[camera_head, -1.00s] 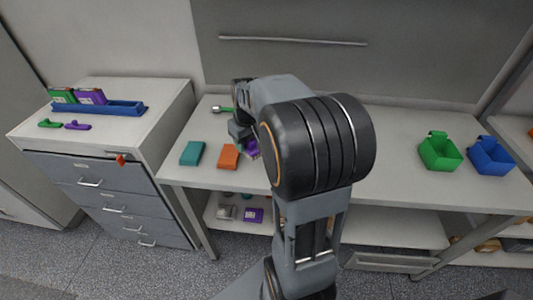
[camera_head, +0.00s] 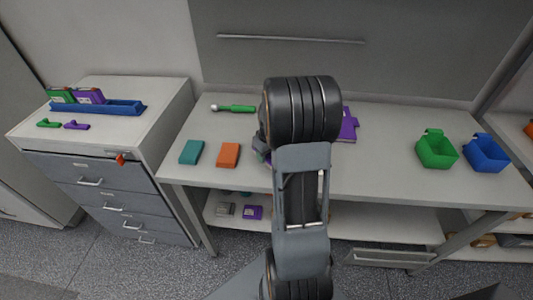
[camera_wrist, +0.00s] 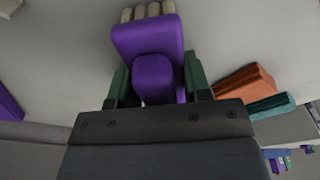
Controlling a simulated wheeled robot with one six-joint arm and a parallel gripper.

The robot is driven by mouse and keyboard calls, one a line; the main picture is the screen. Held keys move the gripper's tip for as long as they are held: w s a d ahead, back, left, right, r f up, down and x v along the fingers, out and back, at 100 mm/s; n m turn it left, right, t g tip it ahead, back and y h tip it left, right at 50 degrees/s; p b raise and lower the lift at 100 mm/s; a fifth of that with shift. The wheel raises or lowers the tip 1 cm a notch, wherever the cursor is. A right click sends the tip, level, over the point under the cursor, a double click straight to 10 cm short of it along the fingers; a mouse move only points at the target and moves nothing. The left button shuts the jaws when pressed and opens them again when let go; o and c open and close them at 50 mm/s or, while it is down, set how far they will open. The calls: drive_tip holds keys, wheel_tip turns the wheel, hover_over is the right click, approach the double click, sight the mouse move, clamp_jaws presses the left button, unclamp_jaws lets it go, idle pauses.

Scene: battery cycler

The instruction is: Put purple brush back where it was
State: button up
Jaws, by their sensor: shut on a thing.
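The purple brush (camera_wrist: 150,55) is between the jaws of my gripper (camera_wrist: 153,85) in the wrist view. Its pale bristles (camera_wrist: 147,11) point to the top of that picture. My gripper is shut on it, above the light worktop. In the head view my gripper (camera_head: 261,148) is mostly hidden behind my arm, to the right of the orange block. Only a sliver of purple shows beside it there.
On the worktop (camera_head: 390,150) lie a teal block (camera_head: 191,152), an orange block (camera_head: 228,155), a green-handled tool (camera_head: 234,108) and a flat purple item (camera_head: 348,126). Green (camera_head: 436,150) and blue (camera_head: 486,154) bins stand at right. A drawer cabinet (camera_head: 100,185) stands left.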

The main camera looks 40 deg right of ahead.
drive_tip(key=shift+f, duration=0.15)
drive_tip(key=shift+f, duration=0.1)
drive_tip(key=o, duration=1)
drive_tip(key=shift+c, duration=0.2)
drive_tip(key=r, duration=0.4)
drive_tip(key=s+r, duration=0.1)
drive_tip(key=r, duration=0.6)
drive_tip(key=shift+s+r, duration=0.2)
drive_tip(key=shift+r, duration=0.2)
drive_tip(key=s+a+r+t, duration=0.1)
drive_tip(key=s+a, duration=0.4)
drive_tip(key=a, duration=0.5)
drive_tip(key=s+a+t, duration=0.1)
drive_tip(key=s+a, duration=0.4)
drive_tip(key=a, duration=0.5)
drive_tip(key=shift+s+a+r+t, duration=0.3)
drive_tip(key=shift+s+a+r, duration=0.05)
drive_tip(key=shift+r, duration=0.05)
